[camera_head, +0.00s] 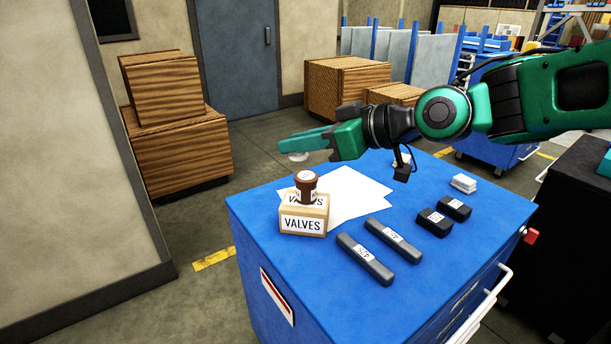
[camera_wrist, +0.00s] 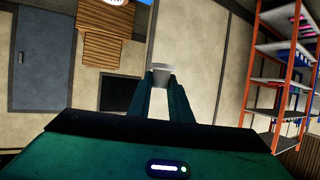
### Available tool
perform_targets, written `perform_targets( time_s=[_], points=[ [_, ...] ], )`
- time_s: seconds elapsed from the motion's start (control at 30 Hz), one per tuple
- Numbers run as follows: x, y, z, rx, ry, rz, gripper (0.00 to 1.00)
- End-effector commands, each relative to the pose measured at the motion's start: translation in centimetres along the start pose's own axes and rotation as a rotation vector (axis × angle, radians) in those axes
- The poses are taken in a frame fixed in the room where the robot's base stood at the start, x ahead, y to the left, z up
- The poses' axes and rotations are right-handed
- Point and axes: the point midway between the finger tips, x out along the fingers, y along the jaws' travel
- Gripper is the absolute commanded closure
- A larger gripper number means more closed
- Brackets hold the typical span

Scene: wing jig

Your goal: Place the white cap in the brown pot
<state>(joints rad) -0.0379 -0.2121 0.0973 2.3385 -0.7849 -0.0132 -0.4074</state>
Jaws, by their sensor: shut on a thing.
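My gripper (camera_head: 286,146) is shut on the white cap (camera_head: 298,157), which sits at the fingertips and hangs just below them. In the wrist view the fingertips (camera_wrist: 160,92) hold the pale cap (camera_wrist: 161,77) at their ends. In the head view the small brown pot (camera_head: 306,187) stands on a wooden block marked VALVES (camera_head: 304,223). The cap appears above and slightly left of the pot in the picture, clear of it. The wrist view does not show the pot.
The blue cart top (camera_head: 262,207) holds white papers (camera_head: 350,192), two long grey bars (camera_head: 365,258), two short dark blocks (camera_head: 434,221) and a small white stack (camera_head: 463,183). Wooden crates (camera_head: 180,155) stand on the floor behind at left. The air around the cap looks free.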

Motion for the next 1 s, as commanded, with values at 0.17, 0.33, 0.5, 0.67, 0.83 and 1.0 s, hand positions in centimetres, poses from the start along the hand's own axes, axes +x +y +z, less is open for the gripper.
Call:
perform_targets(
  time_s=[0.17, 0.33, 0.5, 0.67, 0.83, 1.0],
  points=[
    [0.4, 0.3, 0.1, 0.0, -0.001, -0.002, 1.0],
    [1.8, 2.4, 1.1, 0.003, -0.002, -0.001, 1.0],
    [3.6, 5.0, 2.2, 0.003, -0.002, -0.002, 1.0],
    [5.2, 7.4, 3.2, 0.002, -0.002, -0.002, 1.0],
    [6.6, 9.6, 4.2, 0.001, -0.001, 0.0, 1.0],
    [7.2, 10.5, 4.5, 0.0, 0.0, 0.0, 1.0]
  ],
)
